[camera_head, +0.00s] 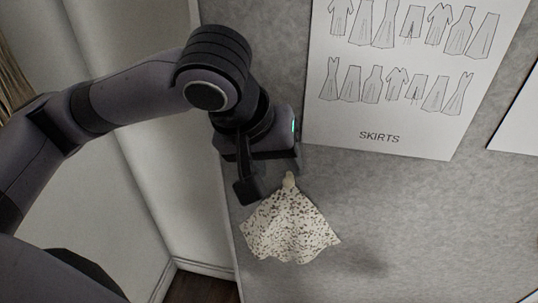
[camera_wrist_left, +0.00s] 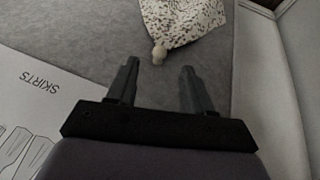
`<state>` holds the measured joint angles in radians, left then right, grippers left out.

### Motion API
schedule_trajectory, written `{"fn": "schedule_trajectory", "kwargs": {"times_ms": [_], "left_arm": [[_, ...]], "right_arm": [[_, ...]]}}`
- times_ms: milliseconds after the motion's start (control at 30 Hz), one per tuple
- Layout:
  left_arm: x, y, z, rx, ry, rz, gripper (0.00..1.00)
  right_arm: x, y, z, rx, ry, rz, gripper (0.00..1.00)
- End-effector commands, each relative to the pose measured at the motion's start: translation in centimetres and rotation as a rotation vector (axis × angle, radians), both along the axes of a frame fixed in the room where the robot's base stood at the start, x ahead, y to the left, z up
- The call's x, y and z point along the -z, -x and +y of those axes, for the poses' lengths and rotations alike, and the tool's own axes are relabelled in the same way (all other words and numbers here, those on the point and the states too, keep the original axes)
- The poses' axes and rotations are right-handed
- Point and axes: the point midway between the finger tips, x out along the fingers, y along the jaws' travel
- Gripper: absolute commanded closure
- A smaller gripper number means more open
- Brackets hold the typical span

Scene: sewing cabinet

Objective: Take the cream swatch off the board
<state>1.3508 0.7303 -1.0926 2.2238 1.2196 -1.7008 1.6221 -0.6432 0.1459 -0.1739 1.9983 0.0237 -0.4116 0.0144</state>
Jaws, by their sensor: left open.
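The cream swatch (camera_head: 290,227) is a speckled piece of cloth hanging on the grey board (camera_head: 400,210), gathered at its top under a small cream pin or knob (camera_head: 289,181). In the left wrist view the swatch (camera_wrist_left: 186,18) is at the top, with its knob (camera_wrist_left: 159,53) just beyond the fingertips. My left gripper (camera_head: 270,190) is at the board's left side, just above and left of the knob. In the left wrist view the gripper (camera_wrist_left: 160,68) is open, its fingers apart with nothing between them. My right gripper is not in view.
A white sheet labelled SKIRTS (camera_head: 385,120) with garment drawings is on the board above and right of the swatch. Another white sheet (camera_head: 520,115) is at the right edge. A pale wall (camera_head: 180,220) stands left of the board. The board right of the swatch is clear.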

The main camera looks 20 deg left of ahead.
Motion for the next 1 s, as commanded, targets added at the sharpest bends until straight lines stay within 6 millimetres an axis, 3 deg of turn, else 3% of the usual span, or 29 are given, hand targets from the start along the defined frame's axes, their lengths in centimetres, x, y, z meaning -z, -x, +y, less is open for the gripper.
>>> {"fn": "schedule_trajectory", "kwargs": {"times_ms": [100, 300, 700, 867, 1000], "left_arm": [[1.9, -0.8, -0.3, -0.001, 0.000, 0.005, 0.49], [4.0, -1.8, -0.7, 0.001, 0.000, 0.002, 0.49], [4.6, -2.2, -0.8, 0.002, 0.002, 0.000, 0.49], [4.6, -2.2, -0.8, 0.002, 0.002, 0.000, 1.00], [4.6, -2.2, -0.8, 0.002, 0.001, -0.001, 1.00]], "right_arm": [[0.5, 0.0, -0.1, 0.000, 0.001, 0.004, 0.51], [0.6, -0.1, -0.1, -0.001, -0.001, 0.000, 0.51], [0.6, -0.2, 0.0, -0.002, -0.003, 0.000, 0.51], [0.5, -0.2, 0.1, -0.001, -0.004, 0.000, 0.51], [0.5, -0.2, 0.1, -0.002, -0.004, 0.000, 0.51]]}}
